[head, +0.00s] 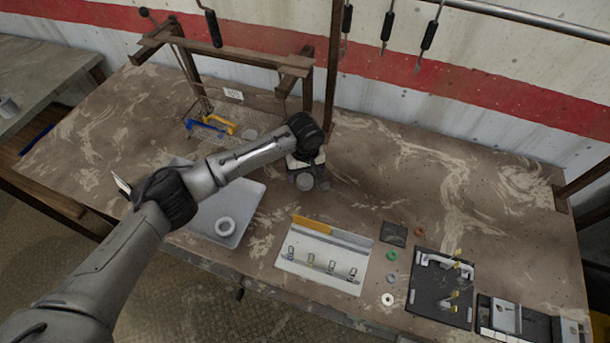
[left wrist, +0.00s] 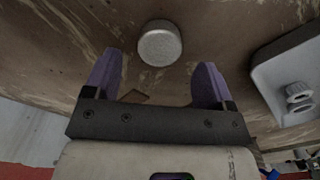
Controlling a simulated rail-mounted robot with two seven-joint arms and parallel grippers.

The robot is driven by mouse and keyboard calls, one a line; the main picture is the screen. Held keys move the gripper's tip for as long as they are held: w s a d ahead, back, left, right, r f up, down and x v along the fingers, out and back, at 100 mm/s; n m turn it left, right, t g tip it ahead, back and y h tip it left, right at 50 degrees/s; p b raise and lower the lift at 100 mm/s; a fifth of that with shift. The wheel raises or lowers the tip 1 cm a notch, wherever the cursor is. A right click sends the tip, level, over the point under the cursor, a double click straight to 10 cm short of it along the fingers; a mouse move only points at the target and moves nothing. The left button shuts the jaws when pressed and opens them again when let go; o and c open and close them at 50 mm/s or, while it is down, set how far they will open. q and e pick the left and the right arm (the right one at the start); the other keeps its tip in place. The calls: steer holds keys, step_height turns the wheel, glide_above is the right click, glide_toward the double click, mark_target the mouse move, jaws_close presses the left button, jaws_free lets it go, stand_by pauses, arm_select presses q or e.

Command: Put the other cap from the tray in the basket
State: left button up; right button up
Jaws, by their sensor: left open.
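A round pale grey cap (head: 304,183) lies on the table right of the tray, partly hidden by my left gripper (head: 307,178). In the left wrist view the cap (left wrist: 160,43) lies just beyond and between the two spread purple fingers, with nothing held. The tray (left wrist: 270,70) shows at the right of the wrist view. A wire basket (head: 258,122) stands at the back near a white label. My right gripper is not in view.
A white board with clips (head: 322,262), small rings and a black fixture (head: 440,290) stand at the front right. The table's back right is clear.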

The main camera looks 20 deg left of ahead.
mark_target(305, 180)
arm_select(q)
steer(key=shift+o, duration=0.5)
steer(key=shift+r+p, duration=0.3)
steer(key=shift+r, duration=1.75)
